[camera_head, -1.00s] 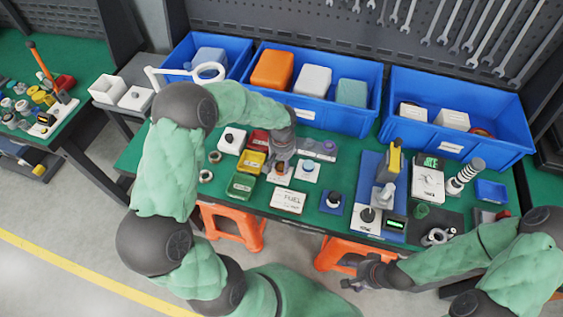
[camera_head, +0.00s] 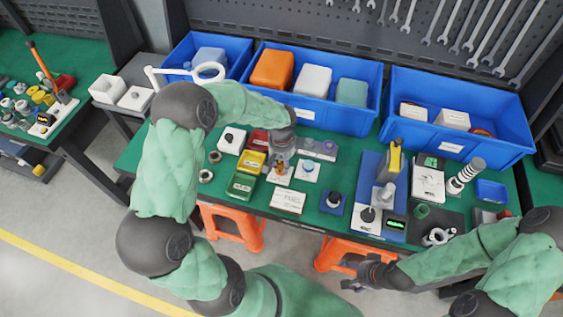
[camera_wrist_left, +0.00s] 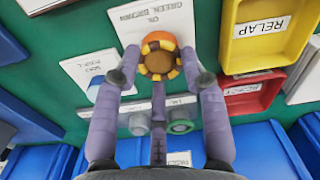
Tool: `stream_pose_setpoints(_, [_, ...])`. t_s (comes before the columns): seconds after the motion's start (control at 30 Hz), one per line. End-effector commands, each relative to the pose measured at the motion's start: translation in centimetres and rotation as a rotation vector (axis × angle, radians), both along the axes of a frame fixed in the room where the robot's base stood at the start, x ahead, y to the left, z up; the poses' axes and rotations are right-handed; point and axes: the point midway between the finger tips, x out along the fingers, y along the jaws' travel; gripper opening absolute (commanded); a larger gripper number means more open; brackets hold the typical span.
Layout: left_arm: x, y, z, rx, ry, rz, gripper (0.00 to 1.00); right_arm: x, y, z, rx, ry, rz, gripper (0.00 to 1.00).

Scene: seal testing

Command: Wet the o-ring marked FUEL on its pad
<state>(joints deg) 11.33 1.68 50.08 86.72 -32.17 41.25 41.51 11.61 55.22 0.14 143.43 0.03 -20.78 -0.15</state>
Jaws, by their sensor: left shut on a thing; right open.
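My left gripper (camera_head: 280,168) is shut on a round orange-and-yellow thing (camera_wrist_left: 158,55) with a brownish centre. In the left wrist view its fingers (camera_wrist_left: 158,72) press it from both sides. I cannot tell whether it touches the surface below. My right gripper (camera_head: 365,278) is open and empty at the table's front edge.
Yellow (camera_head: 251,161), red (camera_head: 257,140) and green (camera_head: 242,186) trays stand left of my left gripper. Blue bins (camera_head: 315,112) line the back. Instruments (camera_head: 385,190) crowd the right side.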

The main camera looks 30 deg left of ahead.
Motion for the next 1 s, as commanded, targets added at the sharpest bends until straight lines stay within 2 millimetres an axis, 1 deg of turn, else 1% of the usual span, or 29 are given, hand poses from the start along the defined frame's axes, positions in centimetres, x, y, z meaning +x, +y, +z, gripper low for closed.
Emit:
stream_pose_setpoints(0.13, [-0.1,0.0,-0.1,-0.001,0.003,-0.001,0.25,0.0,0.0,0.0,0.0,0.0,0.0,0.73])
stream_pose_setpoints(0.27, [-0.1,-0.1,0.1,-0.001,0.003,-0.001,0.25,0.0,0.0,0.2,0.0,0.0,0.0,0.73])
stream_pose_setpoints(1.0, [0.0,0.0,4.6,0.0,0.001,-0.001,0.25,0.0,0.0,3.0,0.0,0.0,0.0,0.73])
